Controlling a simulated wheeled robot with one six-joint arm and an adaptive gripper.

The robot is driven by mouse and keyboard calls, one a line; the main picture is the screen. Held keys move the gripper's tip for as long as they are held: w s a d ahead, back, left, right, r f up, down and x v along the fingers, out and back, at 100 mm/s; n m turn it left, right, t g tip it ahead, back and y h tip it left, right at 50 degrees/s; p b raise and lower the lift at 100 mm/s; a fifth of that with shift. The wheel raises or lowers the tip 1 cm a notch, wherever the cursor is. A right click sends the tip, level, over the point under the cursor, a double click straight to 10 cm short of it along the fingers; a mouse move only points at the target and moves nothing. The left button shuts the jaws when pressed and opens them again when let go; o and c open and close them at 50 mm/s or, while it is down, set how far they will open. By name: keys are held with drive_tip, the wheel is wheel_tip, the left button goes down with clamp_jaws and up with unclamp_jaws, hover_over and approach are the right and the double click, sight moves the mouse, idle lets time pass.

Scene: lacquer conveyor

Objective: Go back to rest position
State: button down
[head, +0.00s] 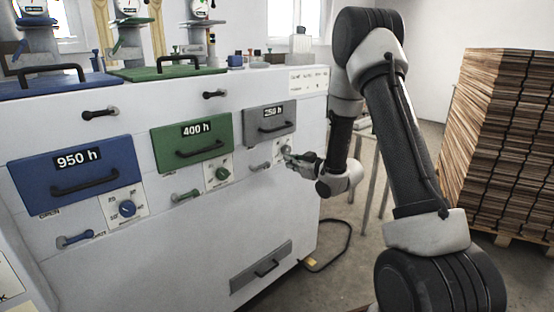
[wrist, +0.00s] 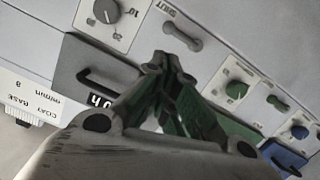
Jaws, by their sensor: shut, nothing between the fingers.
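My gripper (head: 292,158) is at the right end of the machine front, just below the grey 250 h drawer (head: 270,126), beside that drawer's small dial plate. Its fingers are closed together and empty; the wrist view also shows the closed fingertips (wrist: 168,58). In the wrist view the grey dial (wrist: 105,12) and a grey lever (wrist: 183,35) lie on the panel beyond the fingertips. I cannot tell whether the fingertips touch the panel. My arm reaches from the lower right, up and over to the machine.
The white machine (head: 170,250) carries a green 400 h drawer (head: 192,146) and a blue 950 h drawer (head: 78,175), with dials and levers below. A stack of brown boards (head: 510,140) stands at right on a pallet. A dark cable (head: 345,250) lies on the floor.

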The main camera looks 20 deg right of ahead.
drive_tip(key=s+d+f+m+g+h, duration=0.3)
drive_tip(key=s+d+f+g+h, duration=0.4)
drive_tip(key=s+f, duration=0.45)
drive_tip(key=s+d+r+m+g, duration=0.3)
drive_tip(key=s+r+g, duration=0.45)
drive_tip(key=s, duration=0.65)
drive_tip(key=s+a+r+t, duration=0.2)
drive_tip(key=s+r, duration=0.6)
drive_tip(key=r, duration=0.2)
drive_tip(key=s+a+r+m+t, duration=0.1)
drive_tip(key=s+a+r+t, duration=0.1)
drive_tip(key=s+r, duration=0.7)
drive_tip(key=shift+a+r+m, duration=0.3)
drive_tip(key=shift+a+r, duration=0.1)
drive_tip(key=shift+r, duration=0.25)
